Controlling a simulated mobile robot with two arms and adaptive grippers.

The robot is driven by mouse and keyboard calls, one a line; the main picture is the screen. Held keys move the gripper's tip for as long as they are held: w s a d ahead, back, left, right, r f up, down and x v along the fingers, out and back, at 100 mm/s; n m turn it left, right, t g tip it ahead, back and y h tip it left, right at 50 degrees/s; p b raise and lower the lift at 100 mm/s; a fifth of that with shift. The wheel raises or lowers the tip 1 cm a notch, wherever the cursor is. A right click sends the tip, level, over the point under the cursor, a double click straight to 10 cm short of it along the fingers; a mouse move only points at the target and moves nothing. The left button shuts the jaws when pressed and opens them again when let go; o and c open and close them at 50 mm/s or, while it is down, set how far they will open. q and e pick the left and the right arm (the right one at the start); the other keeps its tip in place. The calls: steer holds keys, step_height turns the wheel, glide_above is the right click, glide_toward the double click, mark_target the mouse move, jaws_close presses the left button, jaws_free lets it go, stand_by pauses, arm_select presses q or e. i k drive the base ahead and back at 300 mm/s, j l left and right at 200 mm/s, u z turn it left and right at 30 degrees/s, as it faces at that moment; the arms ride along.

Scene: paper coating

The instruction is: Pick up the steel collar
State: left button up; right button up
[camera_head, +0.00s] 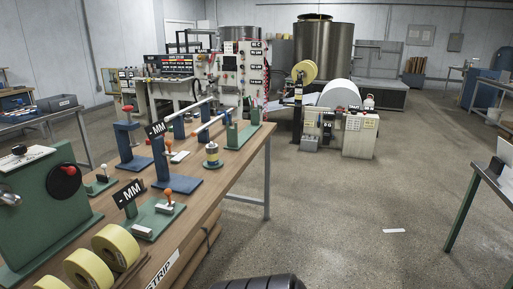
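I cannot make out a steel collar for certain. Neither of my grippers is in view.
Yellow tape rolls (118,245) and a green machine with a red knob (45,205) occupy the bench's near left. Stamps and MM signs stand along it. A coating machine with a white roll (340,94) stands behind. The floor (350,215) right of the bench is mostly clear.

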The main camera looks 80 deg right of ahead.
mark_target(209, 150)
steer(key=l+z, duration=0.1)
steer(key=z, duration=2.3)
steer(key=i+l+u, duration=0.2)
steer(key=i+l, duration=1.3)
